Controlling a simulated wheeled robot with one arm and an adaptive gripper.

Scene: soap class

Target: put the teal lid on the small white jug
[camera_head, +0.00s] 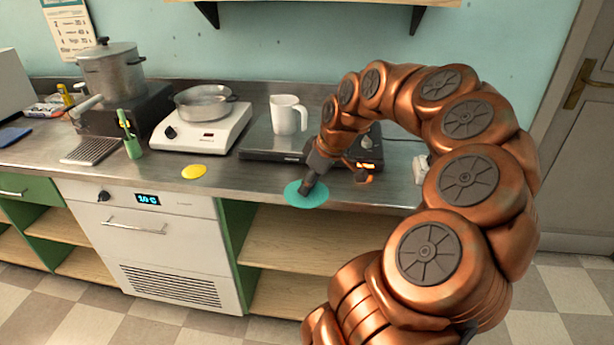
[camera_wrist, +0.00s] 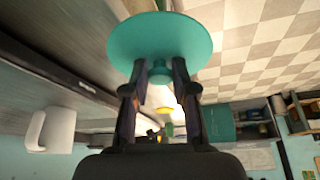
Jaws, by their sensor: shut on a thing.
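The teal lid (camera_head: 306,195) is a flat round disc at the front edge of the counter in the head view. My gripper (camera_head: 309,187) is shut on it from above. In the wrist view the lid (camera_wrist: 160,45) sits between the two fingertips (camera_wrist: 160,75), with its wide disc beyond them. The small white jug (camera_head: 288,114) stands upright on a dark flat appliance, behind and left of my gripper. The jug also shows at the left of the wrist view (camera_wrist: 50,130). Its top opening is hard to make out.
A white hotplate (camera_head: 202,128) with a metal pan (camera_head: 205,102) stands left of the jug. A yellow disc (camera_head: 194,172) lies on the counter (camera_head: 240,183). A green holder (camera_head: 132,146) and a large pot (camera_head: 108,72) are farther left. A shelf is above.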

